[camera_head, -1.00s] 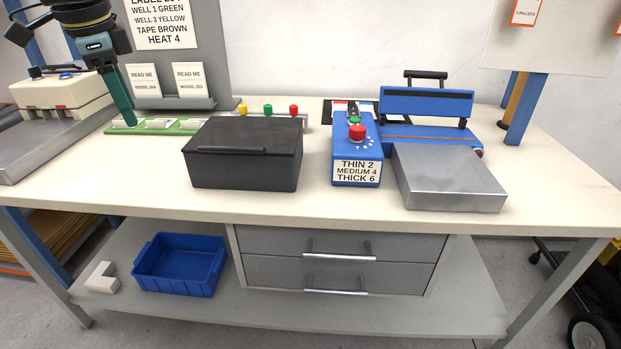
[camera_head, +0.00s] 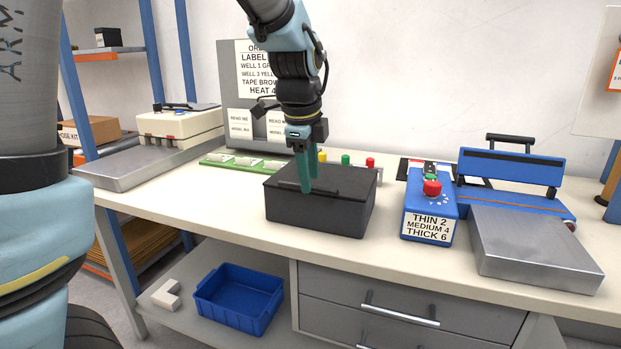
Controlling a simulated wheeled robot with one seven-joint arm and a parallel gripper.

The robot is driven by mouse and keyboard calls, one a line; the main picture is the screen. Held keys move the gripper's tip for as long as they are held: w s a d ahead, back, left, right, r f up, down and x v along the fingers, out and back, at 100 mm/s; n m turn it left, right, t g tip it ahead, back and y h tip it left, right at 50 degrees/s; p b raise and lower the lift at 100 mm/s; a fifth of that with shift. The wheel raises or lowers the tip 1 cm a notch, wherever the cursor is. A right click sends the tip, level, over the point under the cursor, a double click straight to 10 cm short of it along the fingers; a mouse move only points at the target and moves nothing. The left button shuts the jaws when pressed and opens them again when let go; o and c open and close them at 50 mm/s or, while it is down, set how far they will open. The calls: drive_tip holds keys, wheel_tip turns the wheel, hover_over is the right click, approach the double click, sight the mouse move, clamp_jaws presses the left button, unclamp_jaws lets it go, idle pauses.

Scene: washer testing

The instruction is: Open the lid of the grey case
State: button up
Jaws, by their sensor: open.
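The dark grey case (camera_head: 318,211) stands on the workbench with its lid (camera_head: 345,178) closed. A thin bar handle lies along the lid's front edge. My gripper (camera_head: 306,189) points down over the front left part of the lid. Its teal fingers are open, with their tips at the handle. I cannot tell whether they touch the handle or straddle it.
Left of the case lie a green strip (camera_head: 247,162) and a metal tray (camera_head: 140,168). Yellow, green and red buttons are just behind it. To the right stand a blue control box (camera_head: 428,205) and a blue sealer (camera_head: 512,172) with a metal plate (camera_head: 535,245). A blue bin (camera_head: 240,297) sits on the lower shelf.

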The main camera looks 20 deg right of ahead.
drive_tip(key=shift+w+d+f, duration=0.1)
drive_tip(key=shift+f, duration=0.5)
clamp_jaws()
idle(1.1)
